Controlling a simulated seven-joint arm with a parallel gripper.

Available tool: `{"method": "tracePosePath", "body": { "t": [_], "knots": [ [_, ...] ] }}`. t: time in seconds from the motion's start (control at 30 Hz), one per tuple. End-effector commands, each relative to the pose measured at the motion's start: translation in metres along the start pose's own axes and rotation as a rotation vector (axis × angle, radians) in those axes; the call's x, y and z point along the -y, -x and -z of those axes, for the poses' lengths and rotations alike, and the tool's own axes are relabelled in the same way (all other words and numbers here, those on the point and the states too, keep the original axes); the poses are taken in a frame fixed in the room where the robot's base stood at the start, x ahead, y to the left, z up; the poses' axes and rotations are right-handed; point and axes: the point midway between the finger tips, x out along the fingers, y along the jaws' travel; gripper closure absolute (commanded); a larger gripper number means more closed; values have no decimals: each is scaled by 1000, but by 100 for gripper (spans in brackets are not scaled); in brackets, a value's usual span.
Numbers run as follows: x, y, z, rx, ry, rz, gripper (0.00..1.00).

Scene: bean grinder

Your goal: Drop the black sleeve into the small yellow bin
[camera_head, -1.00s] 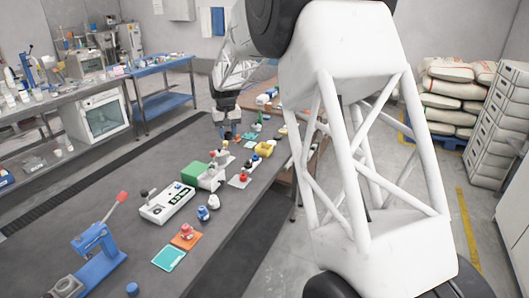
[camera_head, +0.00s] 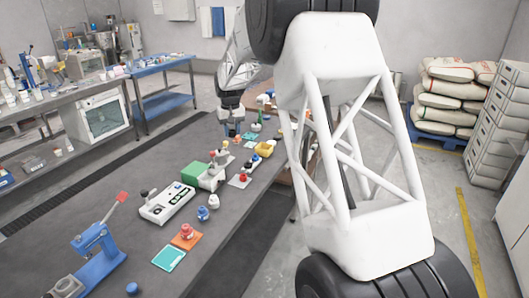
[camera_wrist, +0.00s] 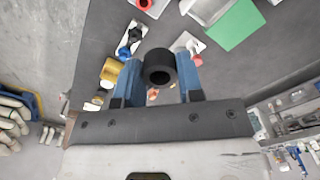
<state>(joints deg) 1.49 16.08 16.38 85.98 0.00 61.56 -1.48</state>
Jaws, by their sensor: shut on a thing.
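The black sleeve (camera_wrist: 160,66) is a short hollow cylinder. In the wrist view it sits between the two blue fingers of my gripper (camera_wrist: 159,72), which is shut on it. The small yellow bin (camera_wrist: 109,72) is just left of the left finger in that view, partly hidden by it. In the head view the bin (camera_head: 263,148) stands near the table's right edge, and my gripper (camera_head: 231,126) is beyond it and to its left. The sleeve cannot be made out in the head view.
A green block (camera_head: 194,173) and a white-and-red device (camera_head: 214,174) stand nearer on the table. A white control box (camera_head: 167,203), an orange pad (camera_head: 187,241) and a blue press (camera_head: 92,262) lie further forward. The table's left side is largely clear.

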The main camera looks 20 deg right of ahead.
Motion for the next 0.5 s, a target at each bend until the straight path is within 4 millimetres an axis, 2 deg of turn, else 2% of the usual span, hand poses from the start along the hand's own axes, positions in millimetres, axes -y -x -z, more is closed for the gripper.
{"method": "tracePosePath", "body": {
  "t": [0.5],
  "knots": [
    [-58,-31,72,1,-1,0,88]
  ]
}}
